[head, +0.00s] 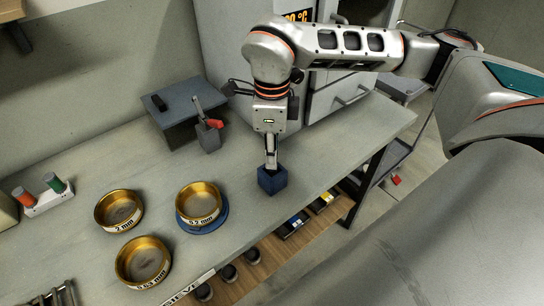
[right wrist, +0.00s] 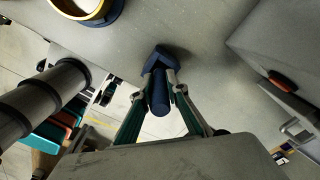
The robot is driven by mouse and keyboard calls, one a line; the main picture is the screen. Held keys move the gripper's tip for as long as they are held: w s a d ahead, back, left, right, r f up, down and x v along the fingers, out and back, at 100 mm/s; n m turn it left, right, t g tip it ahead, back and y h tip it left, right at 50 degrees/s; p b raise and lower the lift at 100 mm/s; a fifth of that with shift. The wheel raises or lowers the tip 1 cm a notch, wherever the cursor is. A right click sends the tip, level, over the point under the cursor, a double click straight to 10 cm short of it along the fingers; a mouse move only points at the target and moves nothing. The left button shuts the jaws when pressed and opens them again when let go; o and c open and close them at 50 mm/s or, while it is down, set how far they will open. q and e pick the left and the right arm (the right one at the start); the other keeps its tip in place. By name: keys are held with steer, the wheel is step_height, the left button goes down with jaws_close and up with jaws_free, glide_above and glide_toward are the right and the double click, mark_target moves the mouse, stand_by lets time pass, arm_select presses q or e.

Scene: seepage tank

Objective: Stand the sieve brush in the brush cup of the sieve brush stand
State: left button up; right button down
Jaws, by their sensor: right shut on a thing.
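My right gripper (head: 271,165) points down over a dark blue square cup (head: 272,181), which I take to be the brush cup, standing on the bench near its front edge. In the right wrist view the gripper (right wrist: 161,90) is shut on a thick dark blue handle (right wrist: 160,94), which I take to be the sieve brush. The handle runs down to the cup (right wrist: 157,54). The brush's lower end is hidden, so I cannot tell how deep it sits. The fingers cover most of the brush in the head view. My left gripper is not in view.
Three brass sieves (head: 119,211) stand on the bench to the left, one on a blue base (head: 203,224). A grey block (head: 208,138) with an upright grey piece and a red part stands behind, beside a grey platform (head: 180,102). Bare bench surrounds the cup.

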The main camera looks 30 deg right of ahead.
steer(key=shift+f, duration=0.55)
steer(key=shift+f, duration=0.2)
steer(key=c, duration=2)
jaws_free()
steer(key=r, duration=0.6)
steer(key=shift+w+d+r, duration=0.2)
steer(key=shift+w+r, duration=0.05)
steer(key=shift+r, duration=0.7)
steer(key=shift+s, duration=0.1)
